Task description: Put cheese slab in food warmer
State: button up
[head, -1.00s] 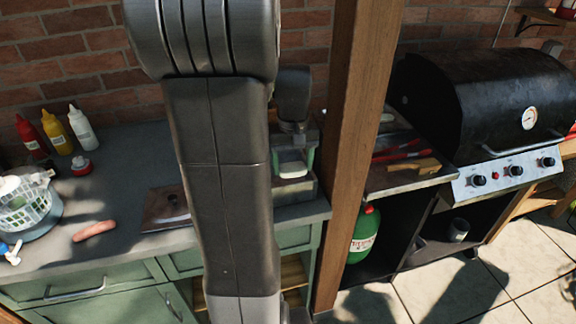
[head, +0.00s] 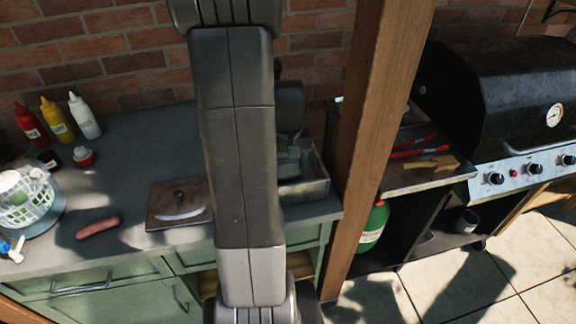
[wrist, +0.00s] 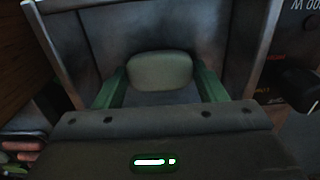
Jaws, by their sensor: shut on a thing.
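The cheese slab (wrist: 160,71) is a pale rounded block between the green fingers of my gripper (wrist: 160,84) in the wrist view. My gripper is shut on it. Grey metal walls of the food warmer (wrist: 215,40) stand around the slab and fingers. In the head view the food warmer (head: 312,190) is an open metal box at the counter's right end. My gripper (head: 296,160) is at the box, partly behind my arm. The slab cannot be made out there. Whether the slab touches the warmer's floor cannot be told.
A brown metal lid (head: 180,204) lies on the counter left of the warmer. A sausage (head: 98,227), a salad spinner (head: 28,200) and sauce bottles (head: 57,120) are farther left. A wooden post (head: 378,130) stands close right of the warmer, before the grill (head: 500,100).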

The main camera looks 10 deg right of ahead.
aim_at(288, 170)
jog(key=shift+f, duration=0.25)
jog(key=shift+f, duration=0.2)
jog(key=o, duration=1)
jog(key=shift+r, duration=0.1)
notch_tip(288, 170, up, 12)
jog(key=shift+r, duration=0.15)
